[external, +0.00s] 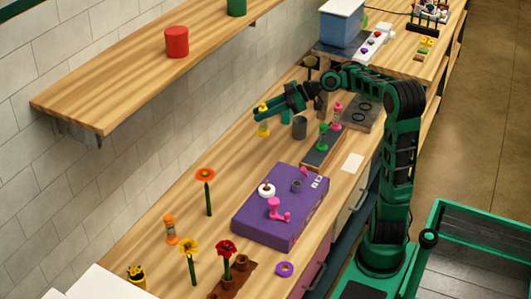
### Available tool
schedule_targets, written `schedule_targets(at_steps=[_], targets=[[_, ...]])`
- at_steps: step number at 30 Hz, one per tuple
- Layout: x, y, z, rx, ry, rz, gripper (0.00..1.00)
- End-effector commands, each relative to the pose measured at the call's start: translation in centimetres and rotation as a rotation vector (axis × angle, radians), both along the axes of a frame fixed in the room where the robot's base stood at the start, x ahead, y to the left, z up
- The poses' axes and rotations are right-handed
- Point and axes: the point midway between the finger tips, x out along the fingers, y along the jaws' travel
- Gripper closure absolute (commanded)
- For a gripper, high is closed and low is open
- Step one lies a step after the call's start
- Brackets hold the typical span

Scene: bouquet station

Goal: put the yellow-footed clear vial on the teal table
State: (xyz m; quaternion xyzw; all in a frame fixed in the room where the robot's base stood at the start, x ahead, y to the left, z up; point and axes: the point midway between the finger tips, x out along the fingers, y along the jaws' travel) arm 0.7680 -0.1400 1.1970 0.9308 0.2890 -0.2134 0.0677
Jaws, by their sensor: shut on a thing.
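The yellow-footed clear vial (263,131) is upright in my gripper (265,116), near the wall side of the wooden counter. Its yellow foot and yellow top show below and above the jaws; its clear middle is mostly hidden. My gripper is shut on it. Whether the foot touches the counter is hard to tell. A table with a teal-green frame and dark slatted top (490,258), seemingly the teal table, stands at the lower right, beyond my arm's base from the vial. The visible part of its top looks empty.
A grey cup (299,127) and a dark tray with green and pink vials (322,146) stand right of my gripper. A purple box (281,208), flowers and an orange vial (170,230) are nearer. A wooden shelf with a red can (176,42) overhangs the left.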

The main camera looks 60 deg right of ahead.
Motion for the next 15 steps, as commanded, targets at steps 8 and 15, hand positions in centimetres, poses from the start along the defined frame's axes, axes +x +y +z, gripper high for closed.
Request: schedule_targets(at_steps=[8, 15], targets=[[0.1, 5.5, 0.5, -0.002, -0.003, -0.005, 1.0], [-0.2, 7.9, 0.7, -0.001, -0.002, -0.01, 1.0]])
